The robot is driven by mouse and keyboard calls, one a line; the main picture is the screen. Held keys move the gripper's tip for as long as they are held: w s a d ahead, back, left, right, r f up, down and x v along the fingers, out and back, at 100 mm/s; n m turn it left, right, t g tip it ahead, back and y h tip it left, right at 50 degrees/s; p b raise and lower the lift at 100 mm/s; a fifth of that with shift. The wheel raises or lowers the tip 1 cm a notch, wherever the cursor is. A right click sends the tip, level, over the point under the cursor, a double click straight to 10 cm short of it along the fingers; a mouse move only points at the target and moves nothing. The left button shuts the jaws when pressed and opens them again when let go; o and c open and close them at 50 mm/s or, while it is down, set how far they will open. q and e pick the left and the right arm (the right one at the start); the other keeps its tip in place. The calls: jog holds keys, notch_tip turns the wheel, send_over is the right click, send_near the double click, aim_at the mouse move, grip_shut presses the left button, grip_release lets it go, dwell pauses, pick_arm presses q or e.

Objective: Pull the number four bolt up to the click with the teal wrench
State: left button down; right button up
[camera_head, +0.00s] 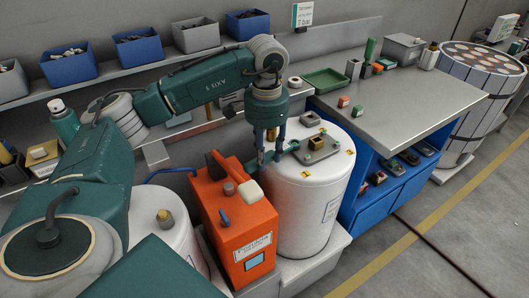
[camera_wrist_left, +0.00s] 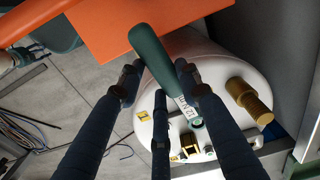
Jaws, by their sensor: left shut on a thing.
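My left gripper (camera_head: 269,154) points down at the near left edge of the top of a white tank (camera_head: 300,212). It is shut on the teal wrench, whose handle (camera_wrist_left: 152,52) passes between the dark fingers in the left wrist view. A printed label (camera_wrist_left: 187,108) shows on its shaft. The wrench head reaches over the tank top towards the bolted plate (camera_head: 318,148) with its brass square piece (camera_head: 318,142). Fingers hide part of the wrench. I cannot tell whether its head sits on a bolt, or which bolt is number four. My right gripper is not in view.
An orange pump box (camera_head: 236,225) stands close left of the tank. A brass fitting (camera_wrist_left: 248,98) rises from the tank top. A grey-topped blue bench (camera_head: 410,85) with small parts stands at the right, blue bins (camera_head: 138,48) at the back.

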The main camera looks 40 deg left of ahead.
pick_arm(q)
jog(key=shift+d, duration=0.1)
jog(key=d+n, duration=0.3)
jog(key=n, duration=0.1)
jog(key=shift+s+d, duration=0.1)
jog(key=shift+d, duration=0.15)
dwell(0.5)
jog(key=shift+a+m+b, duration=0.35)
jog(key=shift+a+m, duration=0.8)
jog(key=shift+m, duration=0.05)
